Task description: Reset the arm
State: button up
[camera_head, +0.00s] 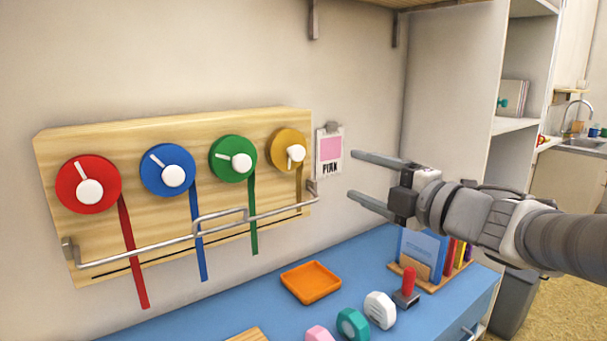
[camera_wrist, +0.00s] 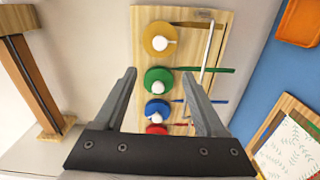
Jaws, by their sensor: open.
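My gripper (camera_head: 362,179) is open and empty in the head view, held in the air above the blue table and pointing left at the wall. Its two fingers also show spread apart in the wrist view (camera_wrist: 163,85), with nothing between them but the board beyond. The wooden board (camera_head: 190,223) on the wall carries red (camera_head: 73,203), blue (camera_head: 150,182), green (camera_head: 221,168) and yellow (camera_head: 282,146) round dispensers with hanging ribbons. My gripper is to the right of the board and apart from it. A card with a pink square (camera_head: 331,146) hangs on the wall left of the fingertips.
The blue table (camera_head: 235,305) holds an orange tray (camera_head: 311,281), a red-handled stamp (camera_head: 407,287), teal (camera_head: 352,324) and white (camera_head: 380,309) rounded items, and a book rack (camera_head: 432,283). A metal rail (camera_head: 150,250) runs before the board. Shelving (camera_head: 520,124) stands at right.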

jog(key=s+d+f+m+h, duration=0.35)
jog(key=d+m+h, duration=0.7)
jog(key=m, duration=0.55)
jog(key=s+a+f+m+g, duration=0.3)
jog(key=s+f+m+g, duration=0.1)
jog(key=s+f, duration=0.35)
jog(key=s+a+f+m+g, duration=0.4)
jog(key=s+f, duration=0.3)
jog(key=s, duration=0.1)
notch_tip(320, 180, up, 16)
jog(key=s+a+g+p, duration=0.1)
jog(key=s+p, duration=0.1)
jog(key=p, duration=1.4)
jog(key=shift+s+f, duration=0.15)
